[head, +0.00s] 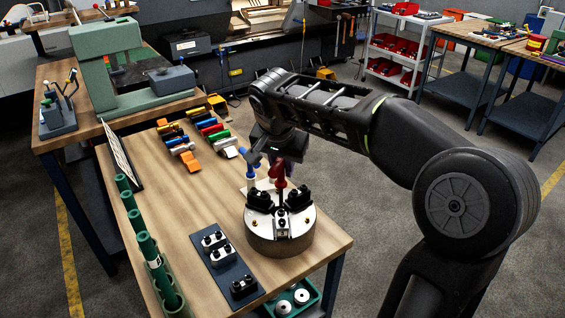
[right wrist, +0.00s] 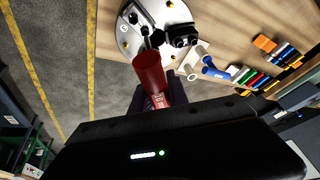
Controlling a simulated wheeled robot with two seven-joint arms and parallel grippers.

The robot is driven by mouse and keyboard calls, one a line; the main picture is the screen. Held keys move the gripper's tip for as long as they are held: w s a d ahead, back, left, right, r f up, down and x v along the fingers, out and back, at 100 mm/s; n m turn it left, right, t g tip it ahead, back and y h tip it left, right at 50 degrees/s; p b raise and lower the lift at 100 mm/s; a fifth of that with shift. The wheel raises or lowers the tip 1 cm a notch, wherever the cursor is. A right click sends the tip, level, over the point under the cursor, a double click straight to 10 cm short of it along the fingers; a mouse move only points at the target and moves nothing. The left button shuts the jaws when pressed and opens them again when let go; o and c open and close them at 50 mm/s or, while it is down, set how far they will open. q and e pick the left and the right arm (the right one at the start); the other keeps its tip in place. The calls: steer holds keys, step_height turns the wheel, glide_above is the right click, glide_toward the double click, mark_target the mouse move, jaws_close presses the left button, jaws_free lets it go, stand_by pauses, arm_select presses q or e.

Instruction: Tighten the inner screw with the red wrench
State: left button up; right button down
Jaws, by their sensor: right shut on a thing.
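The red wrench (head: 280,172) stands roughly upright above the round chuck (head: 262,243) on the wooden table. My right gripper (head: 287,150) is shut on its upper part, with the arm reaching in from the right. In the right wrist view the red wrench (right wrist: 150,72) points from my gripper (right wrist: 157,98) towards the chuck (right wrist: 133,22). Its lower end is near the middle of the chuck, by the silver front jaw (head: 281,226). Whether it sits in the inner screw is hidden. My left gripper is not in view.
A blue-handled tool (head: 252,167) stands close behind the chuck; it also shows in the right wrist view (right wrist: 213,69). A dark plate (head: 222,262) with spare jaws lies left of the chuck. Green tubes (head: 142,242) line the left edge. Several coloured tools lie at the back.

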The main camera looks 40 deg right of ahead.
steer(key=shift+n+p, duration=0.3)
steer(key=shift+p, duration=0.15)
steer(key=shift+w+a+n+y+p, duration=0.15)
steer(key=shift+n+y+p, duration=0.2)
steer(key=shift+n, duration=0.45)
steer(key=n, duration=0.2)
steer(key=n+t+y+p, duration=0.1)
steer(key=shift+w+a+n+y, duration=0.1)
steer(key=shift+a+n+y, duration=0.15)
steer(key=shift+n, duration=0.15)
steer(key=n+y, duration=0.1)
steer(key=n, duration=0.3)
steer(key=a+f+n+g+y+b, duration=0.1)
steer(key=n+y, duration=0.1)
steer(key=n, duration=0.3)
steer(key=n+y+b, duration=0.1)
steer(key=n, duration=0.4)
steer(key=shift+s+a+f+g+y, duration=0.25)
steer(key=shift+a+f+g+y, duration=0.15)
steer(key=shift+f+b, duration=0.6)
steer(key=shift+b, duration=0.1)
